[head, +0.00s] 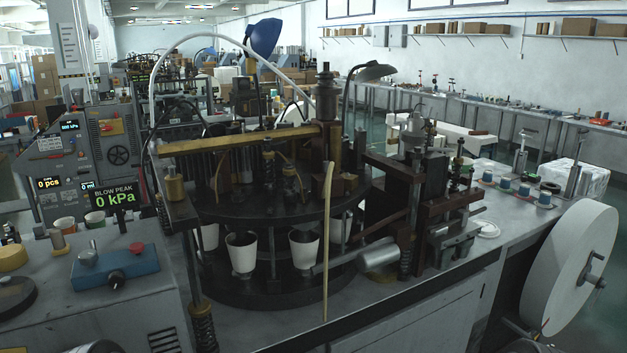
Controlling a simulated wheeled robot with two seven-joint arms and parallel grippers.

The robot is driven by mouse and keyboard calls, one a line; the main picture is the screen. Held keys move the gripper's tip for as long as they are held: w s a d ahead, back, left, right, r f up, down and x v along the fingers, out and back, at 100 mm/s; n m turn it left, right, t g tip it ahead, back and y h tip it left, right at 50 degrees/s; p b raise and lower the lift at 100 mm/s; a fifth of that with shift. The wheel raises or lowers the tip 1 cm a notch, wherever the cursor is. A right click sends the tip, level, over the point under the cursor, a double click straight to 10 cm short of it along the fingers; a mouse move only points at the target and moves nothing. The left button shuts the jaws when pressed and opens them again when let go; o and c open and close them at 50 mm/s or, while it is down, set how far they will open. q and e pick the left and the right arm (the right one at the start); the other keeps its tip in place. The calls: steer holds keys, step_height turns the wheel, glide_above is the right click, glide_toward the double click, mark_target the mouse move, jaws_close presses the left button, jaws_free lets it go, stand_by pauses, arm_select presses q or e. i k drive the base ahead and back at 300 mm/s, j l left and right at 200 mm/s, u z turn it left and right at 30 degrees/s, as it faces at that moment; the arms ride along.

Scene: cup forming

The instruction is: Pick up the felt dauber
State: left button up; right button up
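I cannot pick out the felt dauber with certainty. A small upright tan piece with a darker base (58,241) stands on the left bench and may be it. A long thin wooden stick (327,245) stands upright in front of the round cup machine (265,205); its upper end is slightly bent. Neither of my grippers shows in the head view.
A blue control box (115,269) with a red button sits on the left bench, near a yellow round piece (12,258) and a dark disc (14,297). White cups (242,254) hang in the machine. A large paper roll (568,265) stands at right.

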mark_target(60, 246)
steer(key=u, duration=2.3)
steer(key=k+l, duration=0.3)
steer(key=k, duration=0.1)
